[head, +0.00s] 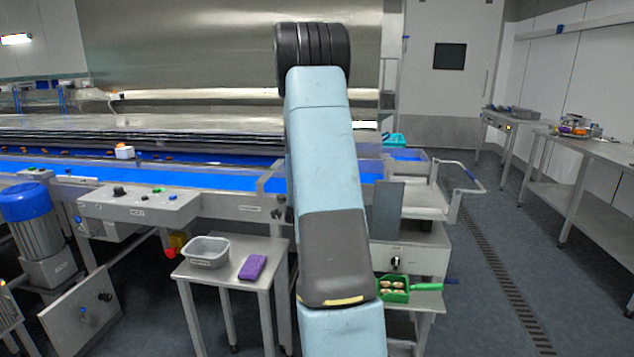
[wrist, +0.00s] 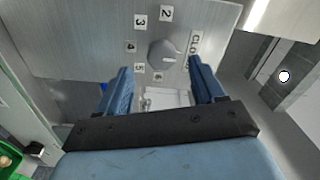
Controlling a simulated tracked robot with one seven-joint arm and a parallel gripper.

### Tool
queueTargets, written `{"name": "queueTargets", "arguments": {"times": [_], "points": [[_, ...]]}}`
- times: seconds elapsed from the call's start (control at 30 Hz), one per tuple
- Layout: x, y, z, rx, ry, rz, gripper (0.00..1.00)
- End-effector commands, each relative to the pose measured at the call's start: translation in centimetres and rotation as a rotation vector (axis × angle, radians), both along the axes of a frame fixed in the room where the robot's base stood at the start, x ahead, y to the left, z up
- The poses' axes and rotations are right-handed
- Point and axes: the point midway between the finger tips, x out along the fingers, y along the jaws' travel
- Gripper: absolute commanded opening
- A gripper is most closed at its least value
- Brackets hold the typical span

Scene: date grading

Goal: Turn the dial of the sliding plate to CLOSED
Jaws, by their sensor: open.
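The dial (wrist: 165,53) is a round grey knob on a brushed metal panel (wrist: 85,45) in the wrist view. Printed tags with numbers stand around it, and a tag reading CLOSED (wrist: 194,45) sits at its right. I cannot tell which tag the dial points to. The dial also shows as a small dark knob (head: 396,262) on the metal box front in the head view. My gripper (wrist: 160,67) has its two blue fingers apart, with the dial in view between and beyond their tips. Contact is not visible. My arm hides the gripper in the head view.
A green scoop (head: 393,289) holding dates lies below the dial box. A small table (head: 225,270) with a grey tub (head: 207,252) and a purple sponge (head: 252,267) stands to the left. The blue conveyor belt (head: 225,178) runs behind. Open floor lies to the right.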

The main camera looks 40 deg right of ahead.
Motion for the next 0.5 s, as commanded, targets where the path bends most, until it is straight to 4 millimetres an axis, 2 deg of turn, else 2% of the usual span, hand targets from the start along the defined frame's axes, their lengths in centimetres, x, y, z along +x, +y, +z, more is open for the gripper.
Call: {"name": "queueTargets", "arguments": {"times": [0.1,0.3,0.5], "points": [[-1.5,2.0,0.0,0.0,0.001,0.003,0.68],[-3.9,4.7,0.0,0.0,0.001,0.002,0.68],[-5.3,6.4,-0.1,0.0,0.002,0.001,0.68]]}}
